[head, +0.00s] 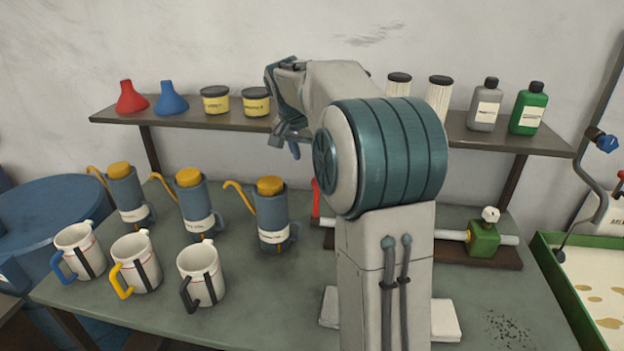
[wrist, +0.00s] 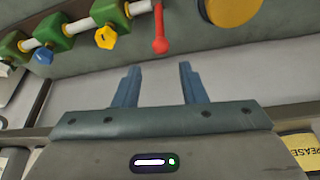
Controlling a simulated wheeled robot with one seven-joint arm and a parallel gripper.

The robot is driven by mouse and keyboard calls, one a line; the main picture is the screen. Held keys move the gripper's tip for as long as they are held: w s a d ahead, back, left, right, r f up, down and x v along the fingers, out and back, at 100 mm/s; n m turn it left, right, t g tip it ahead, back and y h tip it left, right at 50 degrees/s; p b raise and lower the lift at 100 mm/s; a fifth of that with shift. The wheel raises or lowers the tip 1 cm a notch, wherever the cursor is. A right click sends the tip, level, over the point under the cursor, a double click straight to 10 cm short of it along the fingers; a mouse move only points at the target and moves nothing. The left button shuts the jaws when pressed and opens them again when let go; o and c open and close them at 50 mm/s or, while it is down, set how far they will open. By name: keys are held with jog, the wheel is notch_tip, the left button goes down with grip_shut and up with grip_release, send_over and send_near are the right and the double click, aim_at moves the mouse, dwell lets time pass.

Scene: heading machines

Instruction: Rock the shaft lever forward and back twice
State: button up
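A red lever (head: 315,199) with a rounded end stands at the left end of a light shaft (head: 447,234); my arm hides much of this assembly in the head view. In the wrist view the red lever (wrist: 159,28) shows just beyond the fingertips, lined up with the gap between them. The shaft (wrist: 79,28) runs through green blocks there. My gripper (wrist: 159,67) is open, its two blue fingers apart with nothing between them. In the head view my gripper (head: 288,146) hangs in front of the shelf, above the table.
A shelf (head: 200,122) behind carries funnels, yellow tins (head: 216,99), filters and bottles (head: 485,104). Blue oil cans (head: 268,212) and mugs (head: 202,275) stand left on the table. Blue (wrist: 42,55) and yellow (wrist: 106,38) knobs sit along the shaft.

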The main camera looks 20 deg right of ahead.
jog(key=p, duration=0.2)
send_over(316, 202)
jog(key=f, duration=1.2)
jog(key=shift+w+d+f, duration=0.1)
jog(key=shift+w+f, duration=0.2)
jog(key=shift+w, duration=0.1)
jog(key=shift+c, duration=0.4)
grip_shut()
